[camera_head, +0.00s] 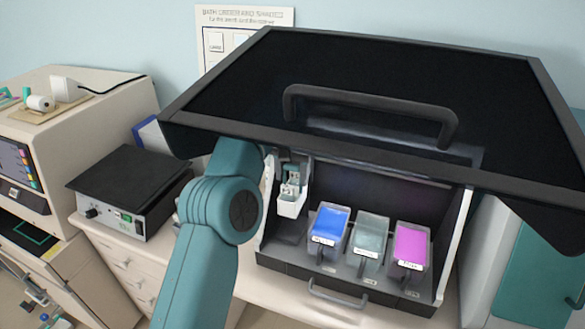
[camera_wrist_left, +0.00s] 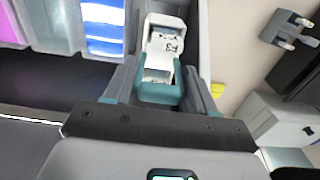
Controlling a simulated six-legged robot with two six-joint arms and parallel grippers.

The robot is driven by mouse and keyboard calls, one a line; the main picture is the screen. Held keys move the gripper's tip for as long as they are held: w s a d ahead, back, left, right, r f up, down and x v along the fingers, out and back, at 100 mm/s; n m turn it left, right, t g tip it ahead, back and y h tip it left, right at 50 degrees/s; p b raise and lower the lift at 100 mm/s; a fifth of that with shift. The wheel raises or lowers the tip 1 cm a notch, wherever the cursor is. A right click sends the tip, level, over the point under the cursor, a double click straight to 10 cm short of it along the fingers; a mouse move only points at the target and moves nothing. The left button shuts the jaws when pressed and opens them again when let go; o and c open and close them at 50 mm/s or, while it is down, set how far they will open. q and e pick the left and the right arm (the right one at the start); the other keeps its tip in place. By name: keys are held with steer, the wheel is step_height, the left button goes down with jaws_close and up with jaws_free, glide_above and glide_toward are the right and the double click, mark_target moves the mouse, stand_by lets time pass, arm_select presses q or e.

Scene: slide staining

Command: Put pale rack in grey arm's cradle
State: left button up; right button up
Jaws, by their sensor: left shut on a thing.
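My left gripper (camera_wrist_left: 160,92) is shut, its teal fingertips around a small pale piece (camera_wrist_left: 158,76) that I take to be the pale rack. A white block with dark marks (camera_wrist_left: 166,42) shows right beyond the fingertips; I cannot tell whether it is part of the rack or of the cradle. In the head view, my left arm reaches under the raised lid, and a white box-like part (camera_head: 291,207) hangs at the left inside the stainer, left of the baths. The lid and my arm hide much of the gripper there. The grey arm is not clearly seen. My right gripper is not in view.
A blue bath (camera_head: 328,228), a grey-clear bath (camera_head: 370,240) and a magenta bath (camera_head: 410,245) stand in the stainer. The dark lid (camera_head: 370,85) with its handle overhangs them. A black-topped hotplate (camera_head: 128,180) stands left of the stainer.

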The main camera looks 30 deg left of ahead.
mark_target(293, 183)
arm_select(q)
steer(key=shift+a+f, duration=0.15)
steer(key=shift+f, duration=0.1)
steer(key=f, duration=0.3)
steer(key=shift+d, duration=0.25)
steer(key=shift+f+b, duration=0.3)
steer(key=shift+b, duration=0.05)
steer(key=shift+s+a+f+b, duration=0.15)
steer(key=shift+f+b, duration=0.6)
steer(key=shift+b, duration=0.15)
steer(key=shift+f, duration=0.15)
steer(key=shift+w+f, duration=0.1)
steer(key=shift+w, duration=0.1)
steer(key=shift+s, duration=0.15)
